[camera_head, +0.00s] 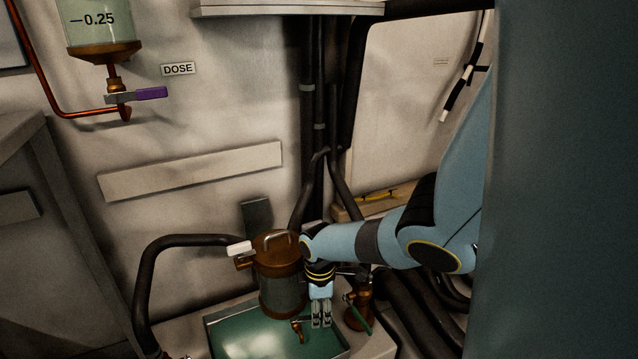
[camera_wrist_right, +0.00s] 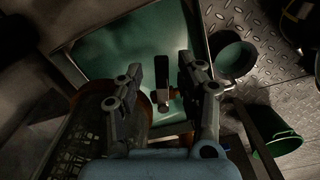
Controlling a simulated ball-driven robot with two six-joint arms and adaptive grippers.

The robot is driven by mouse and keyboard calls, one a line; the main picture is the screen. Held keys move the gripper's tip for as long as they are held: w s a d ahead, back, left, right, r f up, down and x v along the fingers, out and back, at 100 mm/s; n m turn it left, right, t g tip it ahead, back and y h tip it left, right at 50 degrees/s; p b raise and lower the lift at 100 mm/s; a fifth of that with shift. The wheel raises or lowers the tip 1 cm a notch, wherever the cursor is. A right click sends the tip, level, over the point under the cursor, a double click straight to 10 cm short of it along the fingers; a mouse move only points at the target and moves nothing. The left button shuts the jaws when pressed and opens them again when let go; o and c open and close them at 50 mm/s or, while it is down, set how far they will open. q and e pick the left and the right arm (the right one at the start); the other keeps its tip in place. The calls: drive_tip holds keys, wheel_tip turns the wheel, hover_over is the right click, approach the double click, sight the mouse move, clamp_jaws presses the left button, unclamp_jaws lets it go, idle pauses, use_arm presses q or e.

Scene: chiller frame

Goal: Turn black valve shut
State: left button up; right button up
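My right gripper (camera_head: 320,312) points down over the green tray, beside the bronze strainer pot (camera_head: 280,262). In the right wrist view its two fingers (camera_wrist_right: 174,68) are apart, with a gap between the tips. In the head view a small brass tap (camera_head: 298,327) shows just left of the gripper; no black handle is clear there. My left gripper is not in view.
A green-handled valve (camera_head: 358,314) stands close right of the gripper. A white lever (camera_head: 239,248) is on the pot's left. The green tray (camera_head: 235,335) lies below. A purple-handled valve (camera_head: 151,93) is far up left.

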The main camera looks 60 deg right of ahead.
wheel_tip(320, 180, up, 12)
idle(0.8)
drive_tip(key=shift+c, duration=0.4)
